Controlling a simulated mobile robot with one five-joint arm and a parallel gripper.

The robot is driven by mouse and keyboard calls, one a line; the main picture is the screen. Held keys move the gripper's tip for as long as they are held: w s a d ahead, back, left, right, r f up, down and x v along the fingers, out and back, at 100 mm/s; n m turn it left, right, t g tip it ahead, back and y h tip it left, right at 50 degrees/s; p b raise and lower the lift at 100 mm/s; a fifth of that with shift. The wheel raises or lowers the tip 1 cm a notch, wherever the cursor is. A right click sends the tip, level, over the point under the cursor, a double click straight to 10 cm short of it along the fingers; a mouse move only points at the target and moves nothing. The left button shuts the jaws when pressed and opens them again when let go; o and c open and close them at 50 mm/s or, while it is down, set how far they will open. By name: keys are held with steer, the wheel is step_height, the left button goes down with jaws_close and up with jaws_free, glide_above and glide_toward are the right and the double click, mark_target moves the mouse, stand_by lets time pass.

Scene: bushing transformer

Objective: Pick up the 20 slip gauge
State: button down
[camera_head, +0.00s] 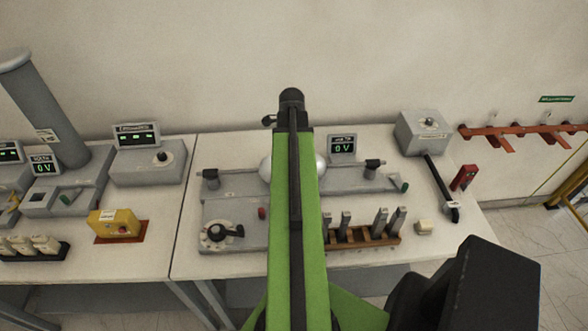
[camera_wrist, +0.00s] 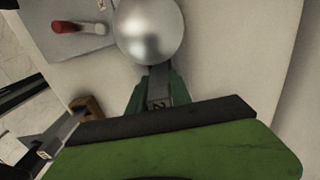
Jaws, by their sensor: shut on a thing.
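In the wrist view my gripper (camera_wrist: 157,90) has green fingers shut on a grey slip gauge (camera_wrist: 158,80). The gauge's label starts with what looks like a 2, but the rest is unclear. The gauge is apart from the wooden rack and its far end is near or in front of a shiny silver sphere (camera_wrist: 149,30); I cannot tell whether they touch. In the head view my green arm hides my gripper and the held gauge. Several other grey slip gauges (camera_head: 379,219) stand upright in the wooden rack (camera_head: 365,240), to the right of my arm.
The silver sphere, partly behind my arm, sits on a grey device (camera_head: 235,187) with a 0 V display (camera_head: 343,147) behind it. A cream block (camera_head: 423,228) lies right of the rack. A grey box (camera_head: 421,131) and a red object (camera_head: 463,178) are further right.

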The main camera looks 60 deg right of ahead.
steer(key=shift+r, duration=0.15)
stand_by(0.4)
step_height(320, 180, up, 18)
steer(key=p, duration=1.8)
